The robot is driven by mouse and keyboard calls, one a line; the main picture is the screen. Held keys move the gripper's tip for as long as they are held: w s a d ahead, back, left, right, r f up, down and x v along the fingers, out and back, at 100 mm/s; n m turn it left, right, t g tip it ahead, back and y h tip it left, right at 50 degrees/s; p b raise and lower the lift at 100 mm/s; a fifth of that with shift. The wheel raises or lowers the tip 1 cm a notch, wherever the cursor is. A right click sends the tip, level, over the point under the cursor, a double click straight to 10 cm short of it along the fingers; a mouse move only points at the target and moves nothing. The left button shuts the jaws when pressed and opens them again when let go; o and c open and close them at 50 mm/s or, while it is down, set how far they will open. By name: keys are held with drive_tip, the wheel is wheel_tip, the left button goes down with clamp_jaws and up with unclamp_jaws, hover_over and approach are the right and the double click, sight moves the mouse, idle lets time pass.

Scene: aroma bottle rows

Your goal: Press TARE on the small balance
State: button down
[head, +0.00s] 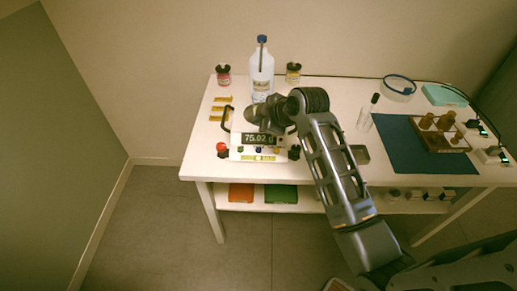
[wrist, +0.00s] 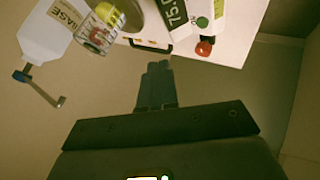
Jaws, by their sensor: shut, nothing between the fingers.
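The small balance (head: 286,140) stands near the table's left front edge, its display (head: 262,138) reading about 75.02 g. Small coloured buttons sit below the display; their labels are too small to read, so I cannot tell which is TARE. In the wrist view part of the balance (wrist: 181,27) shows at the top, with a green button (wrist: 202,22) and a red knob (wrist: 204,47). My gripper (wrist: 158,64) is shut and empty, apart from the buttons in that picture. In the head view my wrist is above and behind the display, and the fingertips are hard to make out.
A white bottle with a blue cap (head: 262,78) stands close behind my wrist, between two small jars (head: 223,75) (head: 293,73). A blue mat (head: 400,150) with a wooden bottle rack (head: 462,142) lies right. A glass tube (head: 366,115) stands between. Floor in front is clear.

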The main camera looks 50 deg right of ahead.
drive_tip(key=shift+f, duration=0.15)
drive_tip(key=b, duration=0.7)
hover_over(260, 151)
wheel_tip(260, 151, down, 7)
drive_tip(key=shift+f, duration=0.1)
drive_tip(key=shift+f+b, duration=0.3)
drive_tip(key=shift+f, duration=0.35)
drive_tip(key=shift+f, duration=0.2)
idle(0.9)
drive_tip(key=shift+f, duration=0.25)
drive_tip(key=shift+f, duration=0.35)
idle(0.9)
drive_tip(key=shift+s+r+p, duration=0.1)
drive_tip(key=shift+r+p, duration=0.55)
drive_tip(key=shift+r, duration=0.15)
